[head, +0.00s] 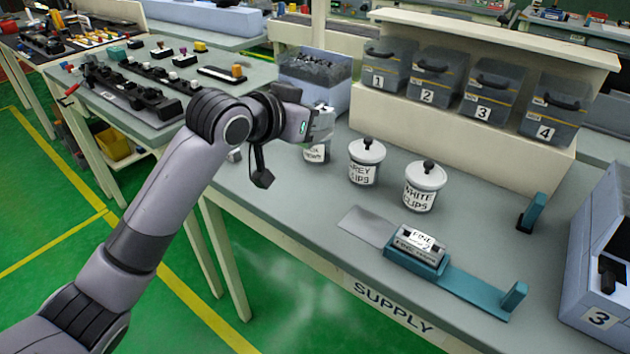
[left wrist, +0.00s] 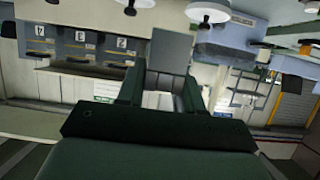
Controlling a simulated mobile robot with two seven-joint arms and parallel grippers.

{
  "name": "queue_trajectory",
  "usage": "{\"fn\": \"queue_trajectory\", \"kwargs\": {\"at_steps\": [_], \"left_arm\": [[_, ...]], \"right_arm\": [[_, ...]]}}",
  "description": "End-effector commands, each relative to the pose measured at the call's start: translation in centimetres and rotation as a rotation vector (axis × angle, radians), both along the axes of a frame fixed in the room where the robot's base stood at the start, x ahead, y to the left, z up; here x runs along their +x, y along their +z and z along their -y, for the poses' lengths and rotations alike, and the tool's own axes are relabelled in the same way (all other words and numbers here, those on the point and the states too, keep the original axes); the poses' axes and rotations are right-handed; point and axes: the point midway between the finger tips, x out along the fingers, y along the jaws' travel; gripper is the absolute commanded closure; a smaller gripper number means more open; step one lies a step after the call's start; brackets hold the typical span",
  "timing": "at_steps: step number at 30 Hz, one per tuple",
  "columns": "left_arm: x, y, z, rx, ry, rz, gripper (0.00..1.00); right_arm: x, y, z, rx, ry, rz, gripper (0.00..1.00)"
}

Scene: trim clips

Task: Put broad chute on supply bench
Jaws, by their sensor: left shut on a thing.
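My left gripper (head: 318,124) is above the back left part of the supply bench (head: 300,195), beside a partly hidden jar. In the left wrist view its two fingers (left wrist: 160,92) are shut on a flat grey piece, apparently the broad chute (left wrist: 170,52). In the head view the gripper mostly hides that piece, and no label on it can be read. A unit marked FINE (head: 420,242), with a flat grey plate at its left, sits on a teal base on the bench. My right gripper is not in view.
Jars of grey clips (head: 365,163) and white clips (head: 423,188) stand right of my left gripper. Numbered bins (head: 436,75) line the back shelf. A teal upright bracket (head: 532,212) and a blue bin marked 3 (head: 600,270) are at the right. The bench's front left is clear.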

Motion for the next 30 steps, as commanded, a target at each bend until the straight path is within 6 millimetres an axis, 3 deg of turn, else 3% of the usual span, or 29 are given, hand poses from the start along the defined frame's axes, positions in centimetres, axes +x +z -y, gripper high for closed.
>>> {"fn": "queue_trajectory", "kwargs": {"at_steps": [3,9,14,22,30], "left_arm": [[0.0,-3.5,-0.1,0.002,0.001,-0.004,0.99],[0.0,-7.5,0.0,0.0,0.001,0.001,0.99],[0.0,-8.8,0.0,-0.001,0.001,0.003,0.99],[0.0,-12.6,0.0,0.001,0.001,0.002,0.99],[0.0,-13.0,0.0,0.0,0.001,0.005,0.99]], "right_arm": [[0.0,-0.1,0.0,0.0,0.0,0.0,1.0],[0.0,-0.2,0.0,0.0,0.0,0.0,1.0],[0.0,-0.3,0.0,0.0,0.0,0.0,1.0],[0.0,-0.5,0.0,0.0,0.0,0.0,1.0],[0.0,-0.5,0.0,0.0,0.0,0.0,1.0]]}}
